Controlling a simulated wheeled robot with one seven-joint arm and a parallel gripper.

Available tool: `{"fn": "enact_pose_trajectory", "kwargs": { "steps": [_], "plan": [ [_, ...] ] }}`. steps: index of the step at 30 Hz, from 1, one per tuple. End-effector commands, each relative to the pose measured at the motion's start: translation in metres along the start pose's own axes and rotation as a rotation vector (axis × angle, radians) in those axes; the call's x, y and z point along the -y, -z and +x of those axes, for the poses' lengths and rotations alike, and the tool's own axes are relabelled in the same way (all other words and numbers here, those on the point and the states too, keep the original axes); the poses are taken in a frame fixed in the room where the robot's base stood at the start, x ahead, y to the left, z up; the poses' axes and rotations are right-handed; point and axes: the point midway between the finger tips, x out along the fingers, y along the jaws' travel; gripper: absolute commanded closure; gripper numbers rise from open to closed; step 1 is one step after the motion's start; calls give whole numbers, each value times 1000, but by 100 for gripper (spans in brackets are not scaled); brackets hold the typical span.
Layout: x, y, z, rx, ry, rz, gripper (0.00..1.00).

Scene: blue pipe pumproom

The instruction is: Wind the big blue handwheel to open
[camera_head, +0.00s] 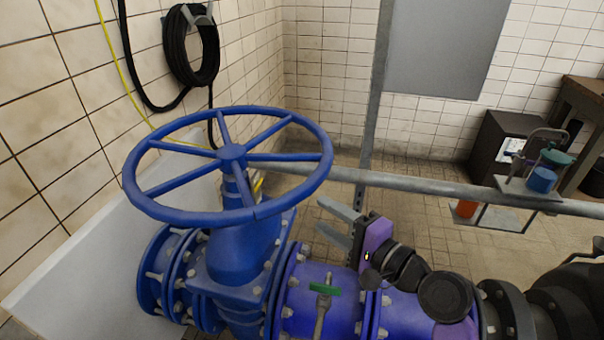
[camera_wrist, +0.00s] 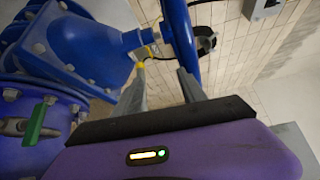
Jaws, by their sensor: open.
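The big blue handwheel (camera_head: 231,152) sits roughly level on top of the blue valve body (camera_head: 238,250) in the head view. Its rim, spokes and hub are all visible. My gripper (camera_head: 328,219) is to the right of the wheel and lower than its rim, with two grey fingers spread apart and pointing left. Nothing is between the fingers. In the wrist view the wheel's blue rim (camera_wrist: 180,35) crosses above the fingertips, and my gripper (camera_wrist: 160,85) shows its fingers apart. I cannot tell the exact gap between fingertips and rim.
A grey horizontal rail (camera_head: 430,185) runs behind my gripper, meeting a vertical post (camera_head: 376,95). A small valve with a green handle (camera_head: 325,290) stands on the pipe below. A tray with bottles (camera_head: 530,185) is at right. A black hose (camera_head: 190,50) hangs on the wall.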

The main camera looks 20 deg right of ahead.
Motion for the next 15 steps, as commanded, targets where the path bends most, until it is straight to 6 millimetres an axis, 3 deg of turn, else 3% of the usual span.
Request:
{"fn": "enact_pose_trajectory", "kwargs": {
  "steps": [5, 10, 15],
  "plan": [
    [19, -14, -10, -6, -11, -100, 51],
    [44, -19, -6, 16, 6, -101, 51],
    [51, -22, 0, 28, 9, -99, 51]
  ]
}}
